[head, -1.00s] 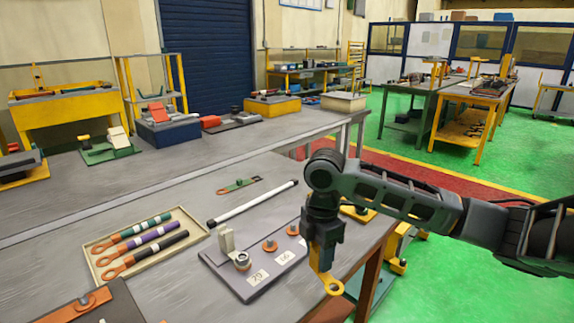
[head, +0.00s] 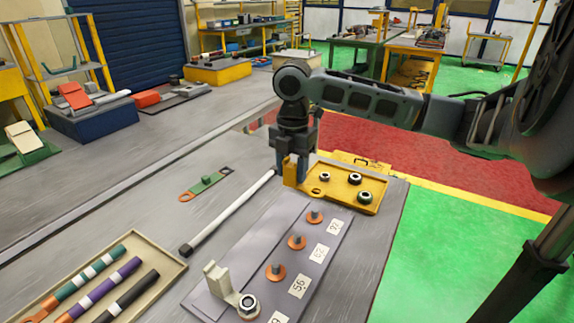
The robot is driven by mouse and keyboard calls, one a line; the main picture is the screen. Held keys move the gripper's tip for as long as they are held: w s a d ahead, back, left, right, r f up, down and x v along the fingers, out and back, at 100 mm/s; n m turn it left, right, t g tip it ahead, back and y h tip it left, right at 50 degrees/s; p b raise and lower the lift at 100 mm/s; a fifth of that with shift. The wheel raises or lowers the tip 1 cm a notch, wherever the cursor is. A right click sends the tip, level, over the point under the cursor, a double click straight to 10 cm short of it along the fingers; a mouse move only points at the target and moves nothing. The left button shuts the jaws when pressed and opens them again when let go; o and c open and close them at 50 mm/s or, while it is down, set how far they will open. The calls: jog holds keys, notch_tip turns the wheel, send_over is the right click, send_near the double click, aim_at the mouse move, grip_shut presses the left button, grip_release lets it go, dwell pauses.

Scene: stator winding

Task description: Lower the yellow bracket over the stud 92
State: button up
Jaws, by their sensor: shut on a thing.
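My gripper (head: 292,152) is shut on the yellow bracket (head: 290,174) and points down beyond the far end of the grey stud plate (head: 325,213). The bracket's lower part overlaps the yellow tray in view, and the matching colour blurs its ring end. On the plate stand a far stud (head: 315,215), a middle stud (head: 297,241) and a nearer stud (head: 275,271), each with a copper-coloured ring at its base. White number labels lie beside them; the farthest label (head: 335,227) is too small to read surely. The bracket is apart from these studs.
The yellow tray (head: 337,203) holds several nuts. A white rod (head: 232,210), a green link (head: 207,182) and a tray of striped handles (head: 172,266) lie left.

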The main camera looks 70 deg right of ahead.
aim_at(292, 186)
jog(key=shift+f+b, duration=1.8)
jog(key=shift+f, duration=0.85)
jog(key=shift+d+f, duration=0.1)
jog(key=shift+f, duration=0.1)
jog(key=shift+f+b, duration=0.3)
jog(key=shift+f, duration=0.05)
jog(key=shift+f+b, duration=0.4)
jog(key=shift+f, duration=0.25)
dwell(0.5)
jog(key=o, duration=1.1)
jog(key=shift+o, duration=0.2)
jog(key=shift+r+p, duration=2.65)
jog(key=shift+r, duration=0.85)
